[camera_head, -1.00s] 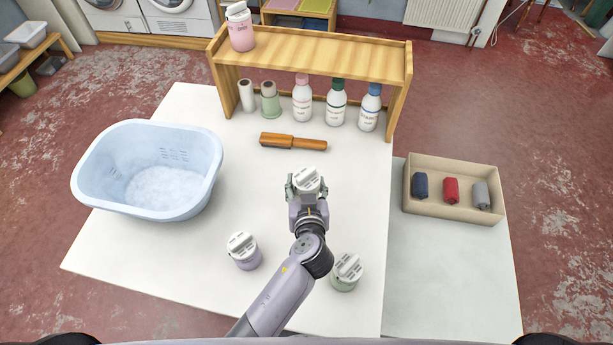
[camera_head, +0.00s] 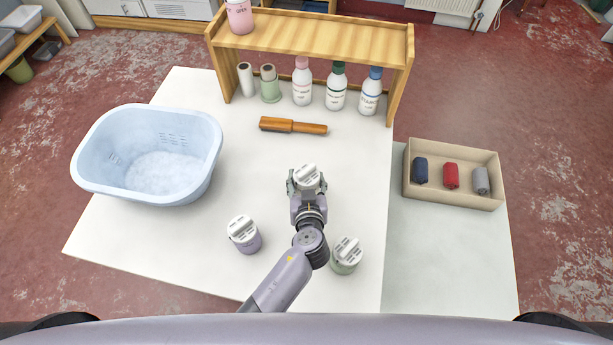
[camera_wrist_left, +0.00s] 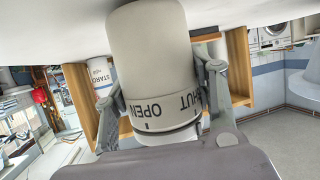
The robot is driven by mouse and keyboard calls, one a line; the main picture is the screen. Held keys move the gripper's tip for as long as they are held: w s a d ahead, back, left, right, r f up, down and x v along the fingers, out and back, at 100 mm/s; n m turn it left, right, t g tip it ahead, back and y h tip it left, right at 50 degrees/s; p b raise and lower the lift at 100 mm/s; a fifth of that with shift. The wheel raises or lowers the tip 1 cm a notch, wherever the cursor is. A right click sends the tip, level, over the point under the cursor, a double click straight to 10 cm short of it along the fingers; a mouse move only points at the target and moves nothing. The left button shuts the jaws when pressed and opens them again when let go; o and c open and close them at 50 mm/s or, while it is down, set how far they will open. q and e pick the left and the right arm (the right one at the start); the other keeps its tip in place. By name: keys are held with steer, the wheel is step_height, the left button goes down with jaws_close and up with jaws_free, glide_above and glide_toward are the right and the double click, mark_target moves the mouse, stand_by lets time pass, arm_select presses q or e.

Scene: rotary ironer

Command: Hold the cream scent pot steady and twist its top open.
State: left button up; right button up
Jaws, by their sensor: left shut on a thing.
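The cream scent pot stands on the white table, with its white ridged top (camera_head: 307,178) showing in the head view. My left gripper (camera_head: 306,187) is shut around the pot from the near side and hides most of its body. In the left wrist view the cream pot (camera_wrist_left: 150,55) fills the middle between the two fingers of my left gripper (camera_wrist_left: 162,90). A band on it reads "OPEN" and, partly hidden, "SHUT". A dark line runs around the pot near this band. My right gripper is not in view.
A lilac pot (camera_head: 247,243) and a green pot (camera_head: 344,265) stand nearby, left and right of my left arm. A blue basin (camera_head: 190,185) is at left. A wooden brush (camera_head: 293,126) lies behind, before a wooden shelf (camera_head: 330,40) with bottles. A box (camera_head: 455,198) sits right.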

arm_select(q)
steer(key=shift+f, duration=0.35)
stand_by(0.5)
steer(key=o, duration=1)
steer(key=shift+c, duration=0.2)
steer(key=shift+r, duration=0.3)
steer(key=shift+c, duration=0.5)
steer(key=c, duration=1)
